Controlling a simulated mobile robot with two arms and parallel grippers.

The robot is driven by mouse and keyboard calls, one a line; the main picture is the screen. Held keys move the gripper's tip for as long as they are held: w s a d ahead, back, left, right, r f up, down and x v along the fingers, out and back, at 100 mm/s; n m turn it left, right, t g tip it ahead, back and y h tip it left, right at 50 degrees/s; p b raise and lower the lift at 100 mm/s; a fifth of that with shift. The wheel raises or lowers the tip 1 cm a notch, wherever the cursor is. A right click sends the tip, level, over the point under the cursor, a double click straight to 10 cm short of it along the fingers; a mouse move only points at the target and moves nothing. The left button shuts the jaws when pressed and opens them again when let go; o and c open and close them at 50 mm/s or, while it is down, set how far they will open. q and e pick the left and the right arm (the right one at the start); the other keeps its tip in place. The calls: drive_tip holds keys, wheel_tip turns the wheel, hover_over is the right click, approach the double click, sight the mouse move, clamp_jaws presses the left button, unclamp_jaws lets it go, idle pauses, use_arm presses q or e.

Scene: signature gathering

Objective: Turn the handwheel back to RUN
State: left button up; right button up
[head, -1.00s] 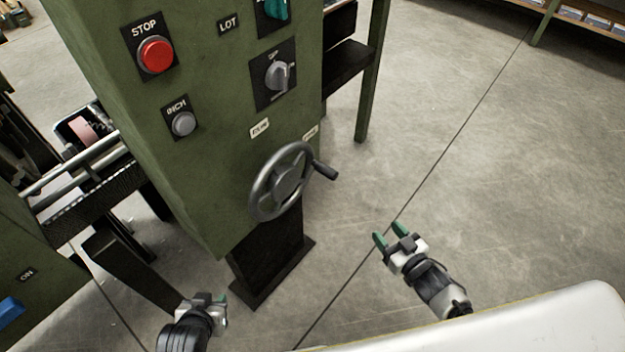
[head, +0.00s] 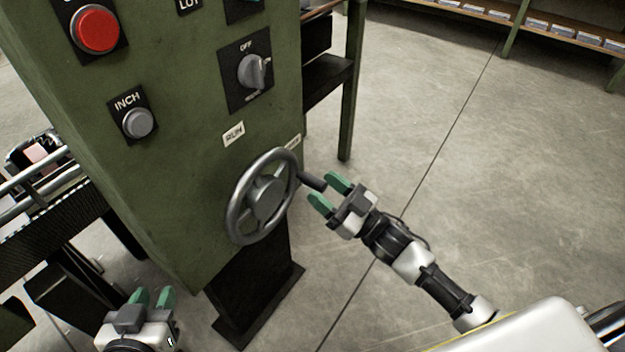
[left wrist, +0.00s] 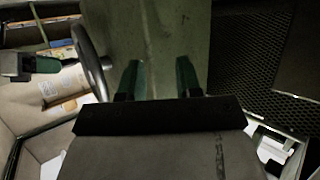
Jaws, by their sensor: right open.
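The grey handwheel (head: 262,198) is on the front of the green machine cabinet, below the RUN label (head: 233,134). Its handle (head: 311,181) sticks out at the wheel's upper right, near a second, smaller label (head: 293,142) that I cannot read. My right gripper (head: 328,193) is open, its green fingertips close to the handle's end; I cannot tell if they touch it. My left gripper (head: 153,298) is open and empty at the lower left, apart from the wheel. The wheel's rim also shows in the left wrist view (left wrist: 90,62).
Above the wheel are a grey selector knob (head: 254,72), the INCH button (head: 138,122) and the red stop button (head: 95,31). A dark pedestal (head: 262,285) stands under the cabinet. A rail conveyor (head: 40,185) is at left.

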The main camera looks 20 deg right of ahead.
sight(313, 178)
drive_tip(key=shift+x, duration=1.8)
clamp_jaws()
